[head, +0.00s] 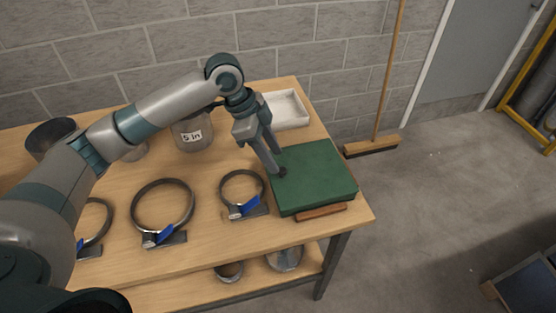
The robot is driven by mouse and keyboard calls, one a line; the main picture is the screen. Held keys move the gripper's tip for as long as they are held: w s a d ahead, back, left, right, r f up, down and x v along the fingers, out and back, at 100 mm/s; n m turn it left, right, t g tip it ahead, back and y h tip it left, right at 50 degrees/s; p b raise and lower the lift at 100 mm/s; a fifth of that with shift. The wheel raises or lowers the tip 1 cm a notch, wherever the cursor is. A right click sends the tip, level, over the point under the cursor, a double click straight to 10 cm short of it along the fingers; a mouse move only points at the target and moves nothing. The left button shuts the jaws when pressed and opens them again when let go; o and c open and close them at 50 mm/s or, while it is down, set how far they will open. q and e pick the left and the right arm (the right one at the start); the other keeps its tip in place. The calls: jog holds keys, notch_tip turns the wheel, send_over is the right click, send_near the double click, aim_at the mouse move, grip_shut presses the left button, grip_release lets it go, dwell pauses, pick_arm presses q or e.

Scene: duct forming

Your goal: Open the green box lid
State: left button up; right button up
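The green box (315,178) sits at the right front corner of the wooden table, and its flat green lid is shut. A brown wooden strip (321,212) shows along its front edge. My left gripper (279,173) points down at the left edge of the lid, with its fingertips at or just above the surface. The fingers look close together at the tips, and I cannot tell whether they touch the lid or are fully shut. My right gripper is not in view.
Clamp rings with blue handles (163,210) (243,192) lie left of the box. A white tray (286,109) and a can marked "5 in" (193,134) stand behind. A broom (372,146) leans on the wall. Metal pieces (284,259) sit on the lower shelf.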

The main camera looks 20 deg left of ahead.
aim_at(278, 163)
pick_arm(q)
jog(key=shift+x, duration=1.95)
jog(key=shift+p, duration=0.3)
grip_shut()
